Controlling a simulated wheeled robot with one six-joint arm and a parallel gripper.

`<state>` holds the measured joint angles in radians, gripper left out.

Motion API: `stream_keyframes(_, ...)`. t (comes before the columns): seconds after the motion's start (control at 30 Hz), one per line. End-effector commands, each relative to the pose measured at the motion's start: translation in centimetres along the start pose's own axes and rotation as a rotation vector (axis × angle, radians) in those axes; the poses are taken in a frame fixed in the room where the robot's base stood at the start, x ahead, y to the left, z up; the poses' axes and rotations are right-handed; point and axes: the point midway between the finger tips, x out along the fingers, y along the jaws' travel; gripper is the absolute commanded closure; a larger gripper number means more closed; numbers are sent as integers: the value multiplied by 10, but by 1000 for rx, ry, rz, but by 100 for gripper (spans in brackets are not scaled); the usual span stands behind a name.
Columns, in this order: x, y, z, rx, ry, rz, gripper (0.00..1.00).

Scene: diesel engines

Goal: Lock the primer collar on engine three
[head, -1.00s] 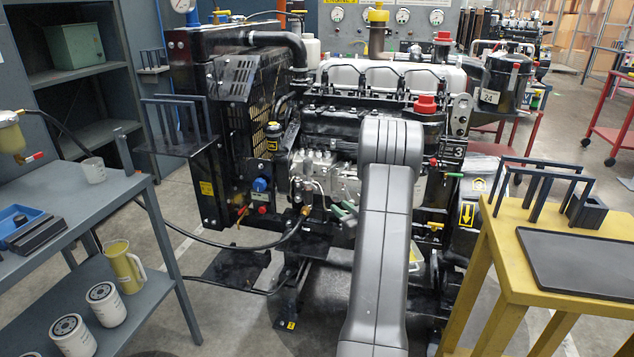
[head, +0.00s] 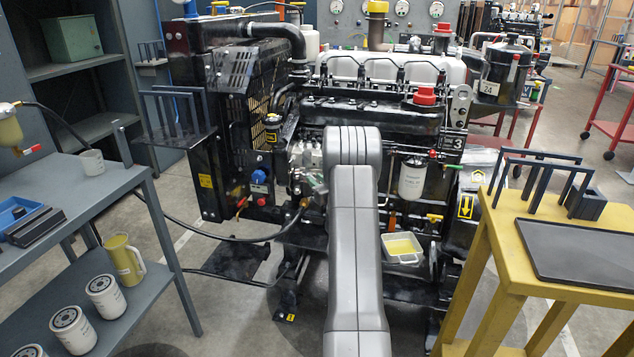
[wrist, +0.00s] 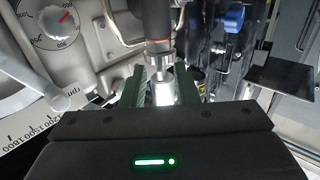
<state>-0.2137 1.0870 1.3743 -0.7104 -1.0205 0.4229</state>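Engine three (head: 370,112), with a "3" plate (head: 453,142) at its right, stands mid-frame in the head view. My grey arm covers part of its near side and hides most of my gripper there. In the wrist view my gripper (wrist: 161,88) shows two green fingers standing apart. A dark cylindrical handle (wrist: 157,22) with a metal collar (wrist: 160,47) below it lies just beyond the fingertips. A bright metal piece (wrist: 163,92) shows between the fingers; I cannot tell whether they touch it. The collar's lock state is not clear.
A blue knob (head: 259,178) and a black hose (head: 230,238) are left of my arm. A white filter (head: 412,180) and a tray of yellow liquid (head: 402,248) are right of it. A grey bench (head: 95,195) stands left, a yellow table (head: 500,235) right.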

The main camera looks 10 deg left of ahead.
Motion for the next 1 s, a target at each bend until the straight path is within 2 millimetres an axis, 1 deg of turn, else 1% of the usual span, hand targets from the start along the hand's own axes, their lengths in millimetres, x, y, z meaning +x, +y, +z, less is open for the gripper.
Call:
stream_keyframes(0.2,0,0,0,0,0,0,73)
stream_keyframes(0.27,0,0,0,0,0,0,84)
stream_keyframes(0.33,0,0,0,0,0,0,98)
stream_keyframes(0.37,0,0,0,0,0,0,100)
stream_keyframes(0.73,1,-3,1,0,1,21,100)
stream_keyframes(1.0,1,-10,4,0,2,129,100)
